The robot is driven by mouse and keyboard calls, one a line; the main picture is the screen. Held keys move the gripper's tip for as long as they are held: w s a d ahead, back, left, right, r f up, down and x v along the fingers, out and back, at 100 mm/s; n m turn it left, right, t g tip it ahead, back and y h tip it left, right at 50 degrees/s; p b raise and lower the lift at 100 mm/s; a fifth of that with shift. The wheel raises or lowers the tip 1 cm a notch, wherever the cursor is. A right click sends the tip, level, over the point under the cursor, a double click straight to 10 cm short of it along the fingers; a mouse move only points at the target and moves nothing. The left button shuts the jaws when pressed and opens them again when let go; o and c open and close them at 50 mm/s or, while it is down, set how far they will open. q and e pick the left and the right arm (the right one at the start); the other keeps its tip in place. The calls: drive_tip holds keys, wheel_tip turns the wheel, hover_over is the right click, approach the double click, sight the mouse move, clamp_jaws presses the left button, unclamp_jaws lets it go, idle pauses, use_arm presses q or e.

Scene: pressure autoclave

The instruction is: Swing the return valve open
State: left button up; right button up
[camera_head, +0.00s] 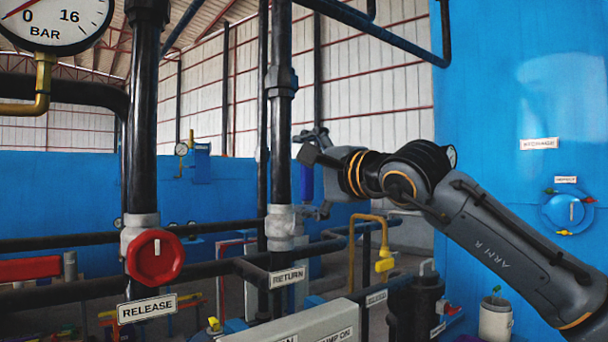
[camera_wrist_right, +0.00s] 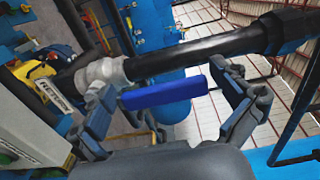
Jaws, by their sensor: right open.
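The return valve has a blue lever handle (camera_head: 306,184), beside a black vertical pipe above a pale grey valve body (camera_head: 280,226). A RETURN label (camera_head: 287,277) hangs below. In the right wrist view, the blue handle (camera_wrist_right: 165,93) shows between the spread fingers of the right gripper (camera_wrist_right: 170,100), with gaps on both sides. I cannot tell how deep it sits between them. The grey valve body (camera_wrist_right: 100,75) is at the left there. My left gripper is not in view.
A red knob (camera_head: 155,257) with a RELEASE label (camera_head: 148,309) is on the nearer left pipe. A pressure gauge (camera_head: 55,22) is at the top left. A yellow bent pipe (camera_head: 383,240) stands below my right arm. A blue wall (camera_head: 520,80) is at the right.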

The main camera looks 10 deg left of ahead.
drive_tip(key=v, duration=1.2)
